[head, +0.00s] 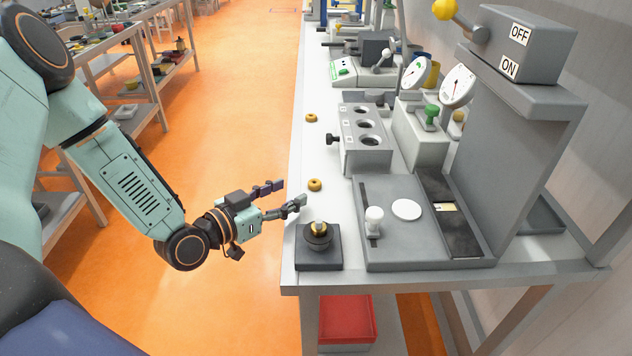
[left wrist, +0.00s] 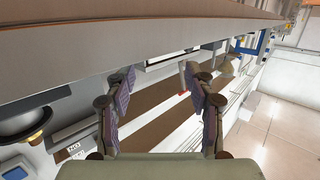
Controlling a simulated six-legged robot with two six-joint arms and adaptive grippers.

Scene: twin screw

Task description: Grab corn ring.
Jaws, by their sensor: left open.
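Two small golden-orange rings lie on the white bench top in the head view: a near ring (head: 314,184) and a farther ring (head: 311,118). I cannot tell which one is the corn ring. A golden piece (head: 319,228) sits on a round black holder on a dark square base (head: 318,259) at the near corner. My left gripper (head: 291,195) is open and empty at the bench's left edge, just left of the near ring and apart from it. Its spread fingers also show in the left wrist view (left wrist: 158,84), with nothing between them. My right gripper is not in view.
A grey fixture (head: 385,240) with a white knob stands right of the holder, beside a tall grey column with an OFF/ON lever box (head: 520,45). A block with several holes (head: 365,160) stands behind. A red bin (head: 347,318) is below. Open orange floor lies left.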

